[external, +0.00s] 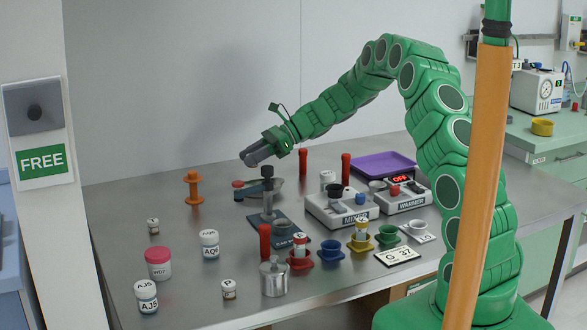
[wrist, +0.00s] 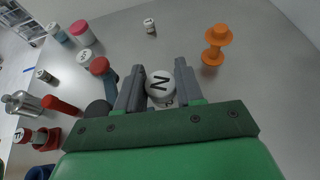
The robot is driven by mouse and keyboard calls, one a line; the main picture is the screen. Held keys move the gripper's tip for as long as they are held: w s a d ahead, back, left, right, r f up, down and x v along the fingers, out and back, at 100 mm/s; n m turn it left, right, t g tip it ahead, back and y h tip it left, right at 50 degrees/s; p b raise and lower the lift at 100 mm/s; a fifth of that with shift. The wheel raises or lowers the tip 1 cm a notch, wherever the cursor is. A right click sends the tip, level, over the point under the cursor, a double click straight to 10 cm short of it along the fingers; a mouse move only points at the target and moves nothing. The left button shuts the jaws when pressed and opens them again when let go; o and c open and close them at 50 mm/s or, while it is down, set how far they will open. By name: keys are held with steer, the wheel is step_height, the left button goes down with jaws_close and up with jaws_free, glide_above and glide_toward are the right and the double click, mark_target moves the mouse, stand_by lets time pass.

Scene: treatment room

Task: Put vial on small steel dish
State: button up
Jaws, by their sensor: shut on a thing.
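My gripper (external: 256,156) is raised above the back left part of the steel table. In the wrist view my gripper (wrist: 160,88) is shut on a vial (wrist: 160,82) with a white cap marked N, held between the two grey fingers. The vial cannot be made out in the external view. A grey, dish-like metal shape (external: 278,186) lies on the table below, partly hidden by a black stamp-like stand (external: 267,184). I cannot tell for sure that it is the small steel dish.
An orange spool (external: 193,187) stands left of my gripper. White jars, a pink-lidded jar (external: 158,263) and a steel canister (external: 273,278) stand at the front left. The mixer (external: 342,207), warmer (external: 402,196) and several coloured cups crowd the right. Bare table lies around the orange spool.

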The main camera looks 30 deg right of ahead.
steer(key=s+d+r+m+t, duration=0.2)
steer(key=s+d, duration=0.1)
steer(key=d, duration=0.4)
steer(key=m+t, duration=0.1)
steer(key=t, duration=0.1)
glide_above(276, 189)
step_height(276, 189, down, 7)
steer(key=shift+w+f+h, duration=0.3)
steer(key=shift+f+h, duration=0.1)
steer(key=shift+f, duration=1.55)
steer(key=shift+f, duration=0.65)
